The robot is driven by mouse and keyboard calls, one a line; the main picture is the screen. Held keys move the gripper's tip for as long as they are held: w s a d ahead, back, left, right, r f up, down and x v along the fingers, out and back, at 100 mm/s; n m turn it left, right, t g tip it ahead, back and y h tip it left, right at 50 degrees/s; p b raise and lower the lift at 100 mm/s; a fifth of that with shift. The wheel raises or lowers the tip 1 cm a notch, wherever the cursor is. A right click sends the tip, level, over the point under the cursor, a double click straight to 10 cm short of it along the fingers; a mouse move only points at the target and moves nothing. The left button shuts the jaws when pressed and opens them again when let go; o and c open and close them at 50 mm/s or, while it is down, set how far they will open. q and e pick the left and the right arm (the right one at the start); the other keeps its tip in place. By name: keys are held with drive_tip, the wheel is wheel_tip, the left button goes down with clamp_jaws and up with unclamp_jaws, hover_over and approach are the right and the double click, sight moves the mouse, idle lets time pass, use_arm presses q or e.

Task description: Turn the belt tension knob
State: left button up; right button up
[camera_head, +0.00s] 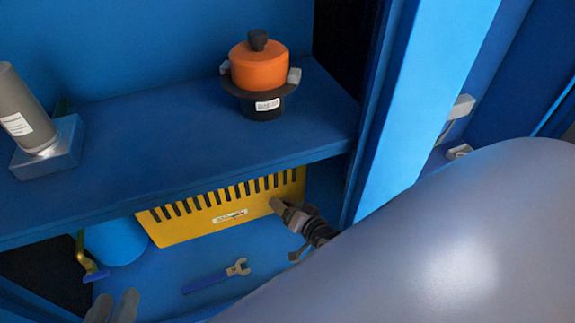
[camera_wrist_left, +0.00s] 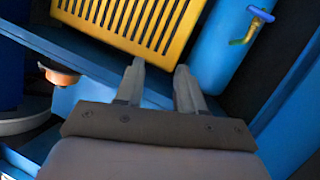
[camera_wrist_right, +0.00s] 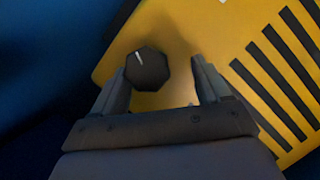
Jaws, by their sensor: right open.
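The belt tension knob (camera_wrist_right: 147,68) is dark, many-sided and carries a white mark. It is on the yellow slotted guard (camera_wrist_right: 190,30) in the right wrist view. My right gripper (camera_wrist_right: 160,74) is open, with the knob between or just beyond its fingertips, closer to the left finger. I cannot tell whether it touches. In the head view my right gripper (camera_head: 288,226) is at the right end of the yellow guard (camera_head: 215,208), and the knob is hidden there. My left gripper (camera_head: 114,304) is at the lower left. The left wrist view shows it open and empty (camera_wrist_left: 160,68).
A blue wrench (camera_head: 215,277) lies on the blue floor below the guard. A blue cylinder (camera_head: 113,240) with a yellow-and-blue valve lever (camera_head: 86,260) stands at left. The shelf above holds an orange-capped device (camera_head: 259,70) and a grey cylinder (camera_head: 25,110). A blue post (camera_head: 400,110) rises at right.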

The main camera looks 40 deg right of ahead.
wheel_tip(320, 180, up, 5)
drive_tip(key=p, duration=0.3)
drive_tip(key=shift+a+r, duration=0.1)
drive_tip(key=shift+r, duration=0.1)
wheel_tip(320, 180, up, 7)
drive_tip(key=p, duration=0.5)
drive_tip(key=shift+r, duration=0.2)
wheel_tip(320, 180, up, 5)
drive_tip(key=p, duration=0.3)
hover_over(288, 206)
drive_tip(key=shift+a+f, duration=0.1)
use_arm(q)
drive_tip(key=s+a+r+g+y, duration=0.1)
drive_tip(key=s+a+y, duration=0.1)
drive_tip(key=a, duration=0.4)
drive_tip(key=shift+r+y, duration=0.2)
drive_tip(key=shift+y, duration=0.6)
use_arm(e)
drive_tip(key=shift+r, duration=0.4)
use_arm(q)
drive_tip(key=shift+s, duration=0.1)
